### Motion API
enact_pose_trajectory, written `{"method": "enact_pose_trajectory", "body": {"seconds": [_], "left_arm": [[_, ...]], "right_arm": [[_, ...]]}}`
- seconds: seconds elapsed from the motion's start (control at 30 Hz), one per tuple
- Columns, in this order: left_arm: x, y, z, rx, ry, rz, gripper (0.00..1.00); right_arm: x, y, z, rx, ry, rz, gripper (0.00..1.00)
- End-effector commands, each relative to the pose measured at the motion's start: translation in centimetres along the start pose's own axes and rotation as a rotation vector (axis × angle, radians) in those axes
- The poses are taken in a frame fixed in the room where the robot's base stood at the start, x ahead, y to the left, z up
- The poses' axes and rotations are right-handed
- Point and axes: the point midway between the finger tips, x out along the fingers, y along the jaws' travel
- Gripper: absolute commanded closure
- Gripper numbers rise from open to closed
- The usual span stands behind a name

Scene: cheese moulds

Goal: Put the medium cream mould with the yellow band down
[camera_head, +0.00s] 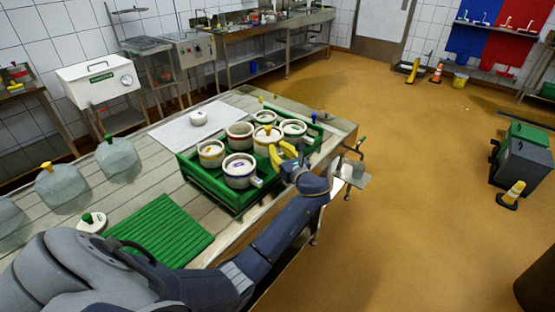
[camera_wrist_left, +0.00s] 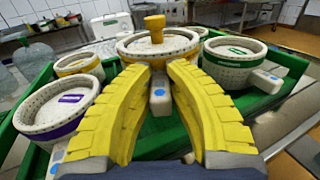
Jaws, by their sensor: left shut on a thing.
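My left gripper (camera_head: 281,153) has yellow fingers and is shut on the near side of a cream mould with a yellow band (camera_head: 267,138). In the left wrist view the fingertips (camera_wrist_left: 155,72) close around its front, with its white tab (camera_wrist_left: 158,103) between the fingers. A yellow knob (camera_wrist_left: 155,25) stands on its top. The held mould is upright, inside or just above the green crate (camera_head: 225,196); whether its base touches the crate floor is hidden. My right gripper is not in view.
A purple-marked mould (camera_wrist_left: 65,105) sits left of the fingers, a green-banded one (camera_wrist_left: 235,58) right. Another yellow-banded mould (camera_head: 211,152) and a red-banded one (camera_head: 239,134) share the crate. A green ribbed mat (camera_head: 160,232) lies front left; a white board (camera_head: 187,130) lies behind.

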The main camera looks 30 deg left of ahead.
Motion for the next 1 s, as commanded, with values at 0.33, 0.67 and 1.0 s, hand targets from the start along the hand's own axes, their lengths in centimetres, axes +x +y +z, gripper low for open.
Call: {"method": "enact_pose_trajectory", "body": {"seconds": [0.33, 0.67, 1.0], "left_arm": [[0.0, 0.1, -3.6, 0.003, -0.002, 0.001, 1.0], [0.0, 0.0, -3.8, 0.001, -0.002, 0.001, 1.0], [0.0, 0.0, -4.1, 0.002, 0.001, 0.0, 0.61]], "right_arm": [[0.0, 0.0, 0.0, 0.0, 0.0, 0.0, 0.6], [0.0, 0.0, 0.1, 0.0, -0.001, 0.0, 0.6], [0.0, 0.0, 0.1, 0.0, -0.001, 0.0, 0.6]]}}
